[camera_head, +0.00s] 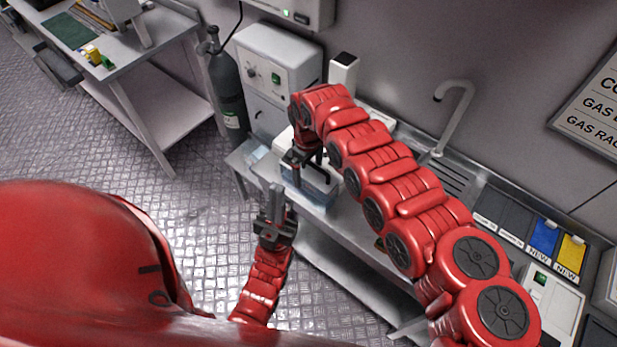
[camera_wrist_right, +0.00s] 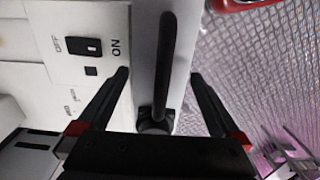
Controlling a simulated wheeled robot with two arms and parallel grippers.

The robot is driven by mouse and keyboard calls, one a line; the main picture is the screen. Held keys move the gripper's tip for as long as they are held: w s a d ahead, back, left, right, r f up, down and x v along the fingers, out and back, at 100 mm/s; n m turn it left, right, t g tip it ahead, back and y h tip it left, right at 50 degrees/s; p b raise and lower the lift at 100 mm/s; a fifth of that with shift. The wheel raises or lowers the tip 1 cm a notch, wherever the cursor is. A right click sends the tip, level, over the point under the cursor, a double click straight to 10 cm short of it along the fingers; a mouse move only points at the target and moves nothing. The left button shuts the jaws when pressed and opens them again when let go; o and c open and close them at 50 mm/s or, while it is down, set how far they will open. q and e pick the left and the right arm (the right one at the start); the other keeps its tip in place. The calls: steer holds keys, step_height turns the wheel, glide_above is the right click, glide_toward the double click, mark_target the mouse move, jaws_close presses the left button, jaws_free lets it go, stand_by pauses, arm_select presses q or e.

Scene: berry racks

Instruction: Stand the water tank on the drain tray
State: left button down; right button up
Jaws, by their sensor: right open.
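The water tank (camera_head: 318,190) is a clear, bluish box at the left part of the steel counter, partly hidden by my right gripper. My right gripper (camera_head: 308,160) is over the tank. In the right wrist view my right gripper (camera_wrist_right: 160,78) is open, with a dark handle bar (camera_wrist_right: 170,45) between its fingers, not clasped. The drain tray (camera_head: 458,182) is the ridged steel area below the tap, to the right of the tank and partly behind my right arm. My left gripper (camera_head: 274,215) is in front of the counter, near the tank; its jaw gap is unclear.
A tap (camera_head: 458,100) rises behind the drain tray. A white machine (camera_head: 275,75) and a dark gas cylinder (camera_head: 228,95) stand at the left. Blue (camera_head: 543,238) and yellow (camera_head: 570,255) cards lie at the right. A white panel with an OFF/ON switch (camera_wrist_right: 84,46) is beside the handle.

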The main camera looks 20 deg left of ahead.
steer(key=shift+f, duration=0.15)
steer(key=shift+c, duration=0.2)
jaws_close()
